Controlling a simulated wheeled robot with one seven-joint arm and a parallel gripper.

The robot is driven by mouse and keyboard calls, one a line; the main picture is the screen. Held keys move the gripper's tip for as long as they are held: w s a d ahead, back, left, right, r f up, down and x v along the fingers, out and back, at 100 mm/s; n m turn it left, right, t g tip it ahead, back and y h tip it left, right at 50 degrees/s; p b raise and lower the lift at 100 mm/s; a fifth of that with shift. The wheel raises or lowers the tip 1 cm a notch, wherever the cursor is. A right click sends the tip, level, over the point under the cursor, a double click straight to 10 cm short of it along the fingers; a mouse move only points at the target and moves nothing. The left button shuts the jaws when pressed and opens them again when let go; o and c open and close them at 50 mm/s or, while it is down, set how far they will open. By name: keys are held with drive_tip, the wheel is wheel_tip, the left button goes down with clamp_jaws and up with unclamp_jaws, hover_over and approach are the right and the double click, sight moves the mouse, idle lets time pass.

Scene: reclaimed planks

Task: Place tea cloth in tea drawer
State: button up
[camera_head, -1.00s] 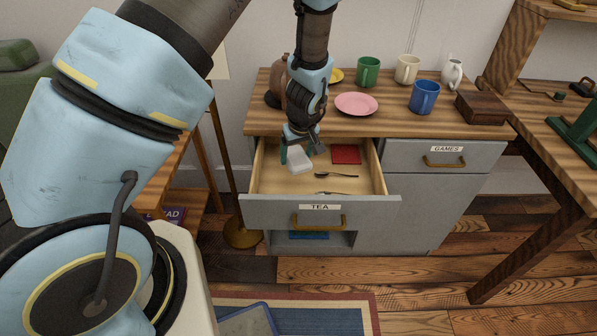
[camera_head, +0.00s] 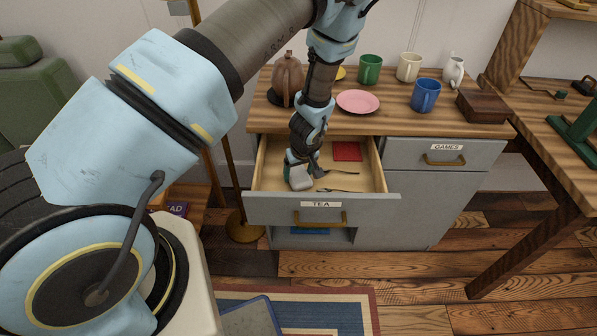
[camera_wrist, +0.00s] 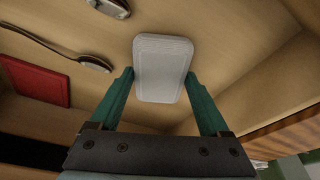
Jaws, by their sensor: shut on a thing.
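The tea cloth is a folded white rectangular pad (camera_head: 300,180); it also shows in the wrist view (camera_wrist: 163,66). My gripper (camera_head: 302,170), with green fingers in the wrist view (camera_wrist: 162,85), is shut on the cloth by its two sides. The tea drawer (camera_head: 353,202), labelled TEA, is pulled open at the left of the cabinet. The gripper and cloth are inside the drawer's opening, near its front left. I cannot tell whether the cloth touches the drawer floor.
A red folded cloth (camera_head: 347,151) and two spoons (camera_head: 342,172) lie in the drawer, right of my gripper. The cabinet top holds a brown teapot (camera_head: 287,75), a pink plate (camera_head: 358,101), several mugs and a dark wooden box (camera_head: 483,105). The GAMES drawer (camera_head: 432,156) is closed.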

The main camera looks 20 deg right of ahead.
drive_tip(key=shift+f, duration=0.2)
drive_tip(key=o, duration=1.2)
drive_tip(key=shift+c, duration=0.2)
drive_tip(key=shift+r, duration=0.2)
drive_tip(key=b+v, duration=0.2)
drive_tip(key=v, duration=1)
drive_tip(key=shift+b, duration=0.4)
drive_tip(key=w+a+r, duration=0.1)
drive_tip(key=a+r, duration=0.3)
drive_tip(key=a, duration=0.4)
drive_tip(key=w+a+r+g, duration=0.1)
drive_tip(key=a+r, duration=0.4)
drive_tip(key=a, duration=0.2)
drive_tip(key=w+a+r, duration=0.2)
drive_tip(key=a+r, duration=0.2)
drive_tip(key=a, duration=0.4)
drive_tip(key=s+a+r, duration=0.4)
drive_tip(key=s+a, duration=0.1)
drive_tip(key=a, duration=0.4)
drive_tip(key=shift+m+g, duration=0.3)
drive_tip(key=shift+w+r, duration=0.1)
